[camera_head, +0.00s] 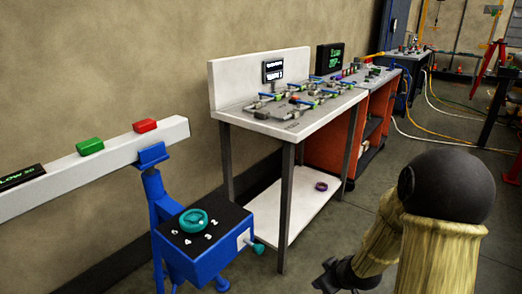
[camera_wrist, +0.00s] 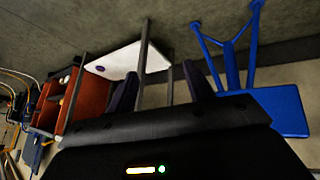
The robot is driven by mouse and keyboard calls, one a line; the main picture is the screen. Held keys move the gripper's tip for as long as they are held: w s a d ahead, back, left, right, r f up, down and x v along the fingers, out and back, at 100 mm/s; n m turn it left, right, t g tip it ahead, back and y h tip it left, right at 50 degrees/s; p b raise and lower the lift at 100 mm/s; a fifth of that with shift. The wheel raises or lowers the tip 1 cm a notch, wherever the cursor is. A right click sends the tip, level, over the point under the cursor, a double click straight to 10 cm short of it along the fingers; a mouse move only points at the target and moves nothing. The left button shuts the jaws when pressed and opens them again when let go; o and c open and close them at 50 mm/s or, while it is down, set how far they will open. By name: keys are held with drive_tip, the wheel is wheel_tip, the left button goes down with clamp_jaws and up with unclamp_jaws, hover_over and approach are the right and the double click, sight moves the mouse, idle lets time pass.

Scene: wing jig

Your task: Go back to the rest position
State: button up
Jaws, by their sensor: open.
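My gripper (camera_wrist: 160,82) shows in the wrist view as two dark fingers spread apart, with nothing between them. In the head view only a dark part of the arm's end (camera_head: 338,278) shows low in the picture, right of the white workbench (camera_head: 250,120), and its fingers cannot be made out clearly. My gripper is apart from the bench and from the blue stand (camera_head: 205,255). The wrist view is turned over, with the bench's white lower shelf (camera_wrist: 115,60) above the fingers and the blue stand (camera_wrist: 280,108) at right.
The stand bears a teal knob (camera_head: 193,219). A white rail (camera_head: 110,152) with a green block (camera_head: 90,146) and a red block (camera_head: 145,126) runs along the left. A purple ring (camera_head: 321,186) lies on the lower shelf. An orange cart (camera_head: 330,140) stands beyond. Cables (camera_head: 440,120) cross the floor.

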drive_tip(key=s+a+r+m+g+h, duration=0.3)
drive_tip(key=s+r+m, duration=0.45)
drive_tip(key=s, duration=0.65)
wheel_tip(320, 180, up, 30)
drive_tip(key=g+y+p, duration=0.1)
drive_tip(key=p, duration=2.8)
drive_tip(key=shift+w, duration=0.25)
drive_tip(key=shift+n, duration=0.25)
drive_tip(key=c, duration=0.3)
drive_tip(key=shift+a, duration=0.2)
drive_tip(key=shift+c, duration=0.2)
